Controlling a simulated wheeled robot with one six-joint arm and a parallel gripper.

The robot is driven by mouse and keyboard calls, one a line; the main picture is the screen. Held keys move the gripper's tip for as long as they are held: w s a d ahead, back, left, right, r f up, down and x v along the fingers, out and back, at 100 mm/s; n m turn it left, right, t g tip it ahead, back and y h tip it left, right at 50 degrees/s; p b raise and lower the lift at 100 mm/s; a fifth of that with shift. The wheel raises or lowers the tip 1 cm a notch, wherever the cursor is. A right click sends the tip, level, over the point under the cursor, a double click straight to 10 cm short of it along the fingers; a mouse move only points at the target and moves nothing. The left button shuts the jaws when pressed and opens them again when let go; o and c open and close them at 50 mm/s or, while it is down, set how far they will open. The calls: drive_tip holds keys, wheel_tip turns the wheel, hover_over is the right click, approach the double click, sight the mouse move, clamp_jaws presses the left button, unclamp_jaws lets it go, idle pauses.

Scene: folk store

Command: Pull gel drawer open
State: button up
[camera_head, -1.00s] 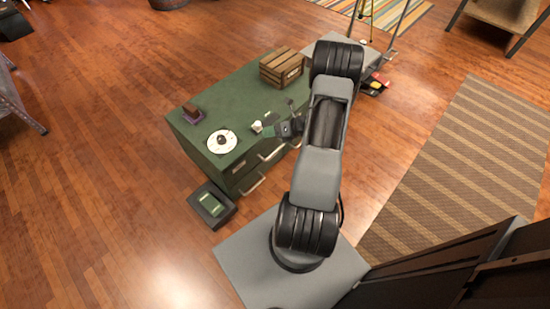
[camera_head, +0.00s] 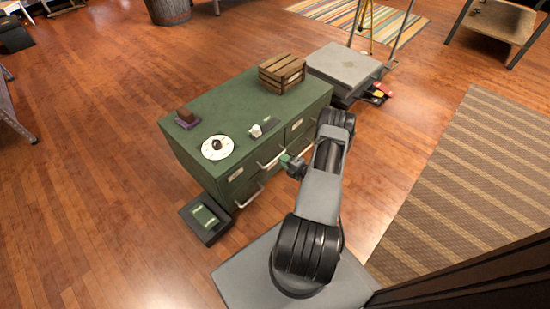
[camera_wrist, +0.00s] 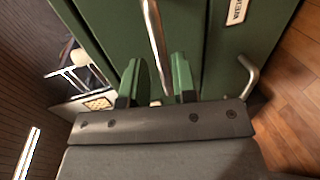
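The green drawer cabinet (camera_head: 222,110) stands left of my arm, with silver bar handles on its front. A small label (camera_head: 236,173) is on one drawer front; I cannot read it, so I cannot tell which drawer is the gel one. My gripper (camera_head: 291,164) is at the cabinet's front, by an upper handle (camera_head: 268,160). In the wrist view my gripper (camera_wrist: 157,75) is open, its two green fingers on either side of a silver handle (camera_wrist: 153,30), with gaps to it. A partly cut-off label (camera_wrist: 236,12) and another handle (camera_wrist: 246,76) show to the right. The drawers look closed.
On the cabinet top are a wooden crate (camera_head: 282,72), a white plate (camera_head: 217,148), a brown-and-purple block (camera_head: 187,119) and a small white item (camera_head: 257,130). A black box (camera_head: 205,219) lies on the floor at the left. A grey platform (camera_head: 345,65) stands behind.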

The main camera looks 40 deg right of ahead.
drive_tip(key=b+x, duration=0.1)
drive_tip(key=x, duration=0.5)
drive_tip(key=shift+b, duration=0.3)
drive_tip(key=shift+w, duration=0.1)
clamp_jaws()
